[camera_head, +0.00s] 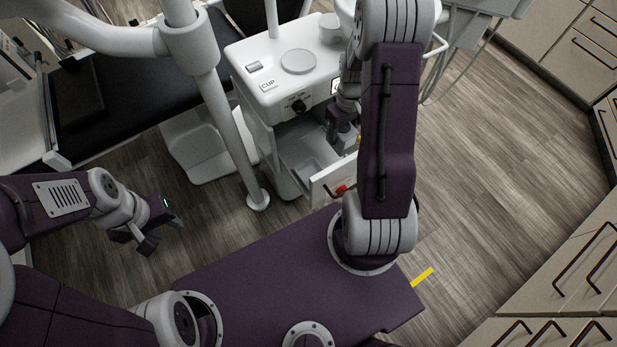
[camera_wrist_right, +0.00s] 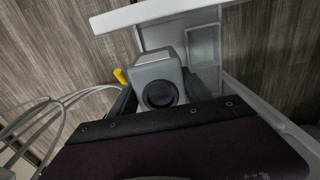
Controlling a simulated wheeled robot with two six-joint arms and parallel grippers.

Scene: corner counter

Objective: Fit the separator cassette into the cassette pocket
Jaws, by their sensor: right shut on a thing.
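The separator cassette (camera_wrist_right: 156,68) is a grey block with a round dark opening and a yellow tab (camera_wrist_right: 121,76). My right gripper (camera_wrist_right: 160,92) is shut on it in the right wrist view, a dark finger on each side. In the head view the cassette (camera_head: 346,137) shows small below my right gripper (camera_head: 343,118), over the open drawer of the white unit; my right arm partly covers it. A grey walled recess (camera_wrist_right: 203,46) lies beside the cassette; I cannot tell whether this is the cassette pocket. My left gripper (camera_head: 149,236) is empty and looks open, away from the unit.
The white unit (camera_head: 262,88) has a pulled-out drawer (camera_head: 322,184) with a red piece (camera_head: 342,189) at its front. A pale post (camera_head: 232,135) stands between my left gripper and the unit. Hoses (camera_wrist_right: 45,125) hang nearby. Cabinets (camera_head: 560,270) line the right.

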